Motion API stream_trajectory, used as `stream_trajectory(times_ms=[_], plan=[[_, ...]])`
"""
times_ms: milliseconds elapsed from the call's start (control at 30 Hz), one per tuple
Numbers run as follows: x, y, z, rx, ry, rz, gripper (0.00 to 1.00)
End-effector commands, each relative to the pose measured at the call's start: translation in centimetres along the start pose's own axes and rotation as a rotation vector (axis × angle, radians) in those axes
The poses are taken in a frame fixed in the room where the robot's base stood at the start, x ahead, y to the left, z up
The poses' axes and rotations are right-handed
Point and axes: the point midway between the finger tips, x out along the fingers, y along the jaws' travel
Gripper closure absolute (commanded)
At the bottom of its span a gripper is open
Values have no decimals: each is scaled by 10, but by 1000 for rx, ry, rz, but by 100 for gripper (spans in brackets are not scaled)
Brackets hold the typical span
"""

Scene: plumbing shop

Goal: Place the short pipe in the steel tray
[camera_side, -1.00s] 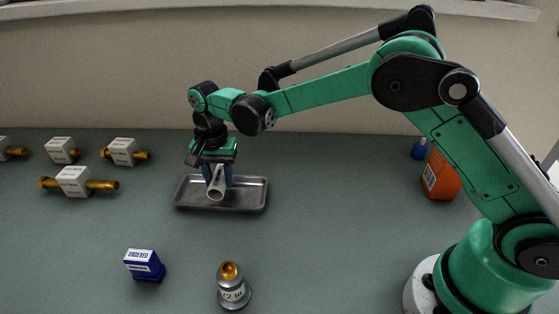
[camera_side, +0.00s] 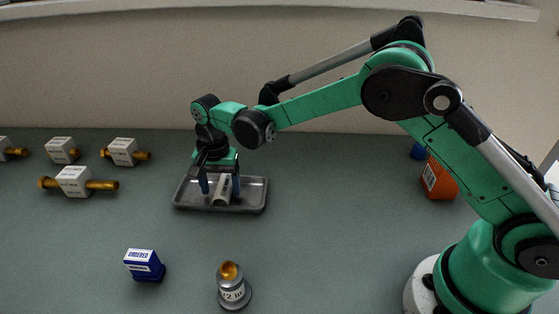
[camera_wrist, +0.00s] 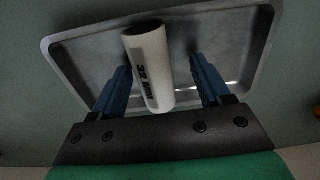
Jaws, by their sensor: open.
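The short pipe (camera_side: 222,190), white with dark lettering, lies in the steel tray (camera_side: 257,194). In the wrist view the pipe (camera_wrist: 150,66) lies over the tray floor, with the tray rim (camera_wrist: 160,18) around it. My gripper (camera_side: 221,188) is low over the tray with its blue fingers apart, one on each side of the pipe. In the wrist view there are gaps between the pipe and both fingers of my gripper (camera_wrist: 162,72).
White labelled blocks with brass fittings (camera_side: 74,182) stand at the left. A blue "ORDERED" block (camera_side: 145,264) and a grey fitting with a brass top (camera_side: 232,286) stand in front. An orange container (camera_side: 438,180) stands at the right. The table between tray and container is clear.

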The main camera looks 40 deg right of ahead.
Motion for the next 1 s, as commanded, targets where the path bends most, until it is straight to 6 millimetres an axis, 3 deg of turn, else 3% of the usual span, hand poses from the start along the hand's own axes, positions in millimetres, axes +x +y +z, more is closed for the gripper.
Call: stream_trajectory(times_ms=[167,500,733,867,1000], plan=[[-24,0,0,0,0,0,30],[-98,0,0,0,0,0,30],[-121,2,0,-5,2,-4,30],[-136,15,-2,-57,26,-40,30],[-157,48,-3,-186,96,-116,30]])
